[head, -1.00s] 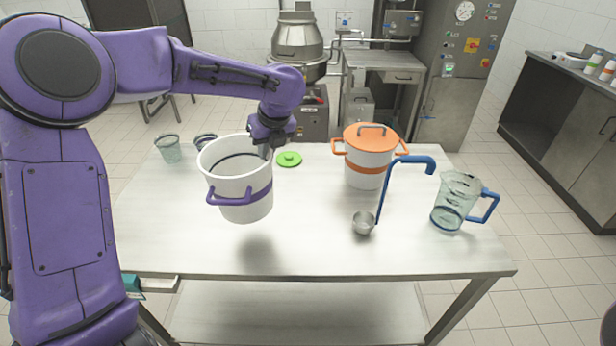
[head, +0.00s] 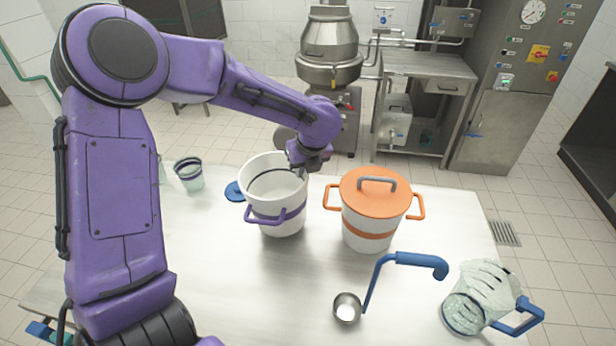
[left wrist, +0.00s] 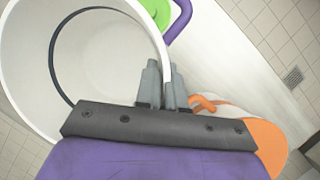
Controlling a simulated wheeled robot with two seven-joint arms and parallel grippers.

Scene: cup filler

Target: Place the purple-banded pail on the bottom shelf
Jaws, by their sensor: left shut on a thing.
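The white pail (head: 275,200) with a purple band and purple handles is upright and empty over the table. It also shows in the left wrist view (left wrist: 110,35). My left gripper (head: 302,168) is shut on the pail's rim at its far right side; the closed fingers show at the wall in the left wrist view (left wrist: 163,78). I cannot tell whether the pail's base touches the tabletop. The bottom shelf under the table is out of view, hidden below the tabletop.
On the steel table (head: 240,290), an orange-lidded pot (head: 368,235) stands close right of the pail. A blue-handled ladle (head: 370,285) and a clear jug (head: 470,297) are nearer right. A glass (head: 189,175) and a blue lid (head: 234,191) are behind left.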

